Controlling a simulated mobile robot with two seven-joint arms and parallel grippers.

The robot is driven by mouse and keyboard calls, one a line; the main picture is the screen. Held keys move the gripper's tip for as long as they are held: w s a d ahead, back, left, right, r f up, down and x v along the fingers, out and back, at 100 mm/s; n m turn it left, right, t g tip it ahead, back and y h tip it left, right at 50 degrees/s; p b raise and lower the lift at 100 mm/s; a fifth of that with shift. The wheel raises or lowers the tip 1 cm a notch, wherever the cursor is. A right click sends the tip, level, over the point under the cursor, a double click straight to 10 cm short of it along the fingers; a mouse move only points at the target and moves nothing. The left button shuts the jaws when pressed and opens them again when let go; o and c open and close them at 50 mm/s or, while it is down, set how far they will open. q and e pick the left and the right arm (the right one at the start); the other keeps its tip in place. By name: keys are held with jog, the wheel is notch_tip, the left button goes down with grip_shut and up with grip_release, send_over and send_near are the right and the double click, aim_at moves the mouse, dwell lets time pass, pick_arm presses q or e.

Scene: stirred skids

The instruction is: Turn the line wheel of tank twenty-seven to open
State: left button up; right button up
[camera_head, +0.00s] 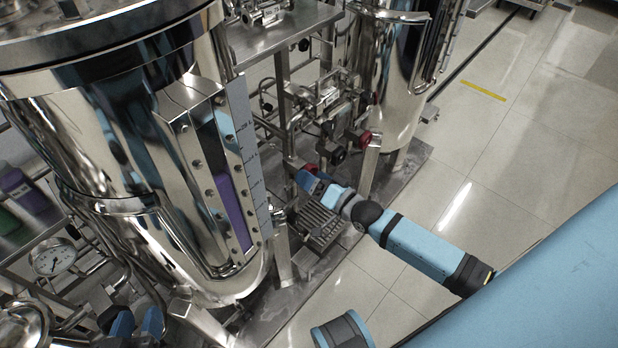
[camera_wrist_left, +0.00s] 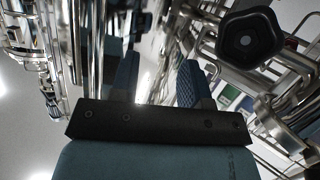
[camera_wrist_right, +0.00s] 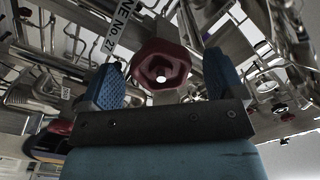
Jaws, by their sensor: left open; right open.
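A dark red wheel (camera_wrist_right: 161,66) shows in the right wrist view, below a white label (camera_wrist_right: 117,27) whose visible part reads "NE No 27". My right gripper (camera_wrist_right: 163,78) is open, with one blue finger on each side of the wheel and a small gap to each. In the head view my right gripper (camera_head: 318,184) is at the low pipework, beside a red part (camera_head: 310,169), and the wheel is mostly hidden. My left gripper (camera_head: 137,323) is at the lower left, below the large tank (camera_head: 110,150). It is open and empty in the left wrist view (camera_wrist_left: 158,80).
A black knob (camera_wrist_left: 248,40) is right of the left fingers. Another red wheel (camera_head: 361,138) sits behind my right gripper. The tank carries a sight gauge with purple liquid (camera_head: 236,205); a dial gauge (camera_head: 54,259) is at left. A second tank (camera_head: 390,80) stands behind. Floor at right is clear.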

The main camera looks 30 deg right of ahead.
jog(key=shift+x, duration=0.8)
jog(key=c, duration=0.9)
pick_arm(q)
jog(key=shift+d+r, duration=0.1)
jog(key=shift+r, duration=0.05)
pick_arm(e)
jog(key=shift+r, duration=0.1)
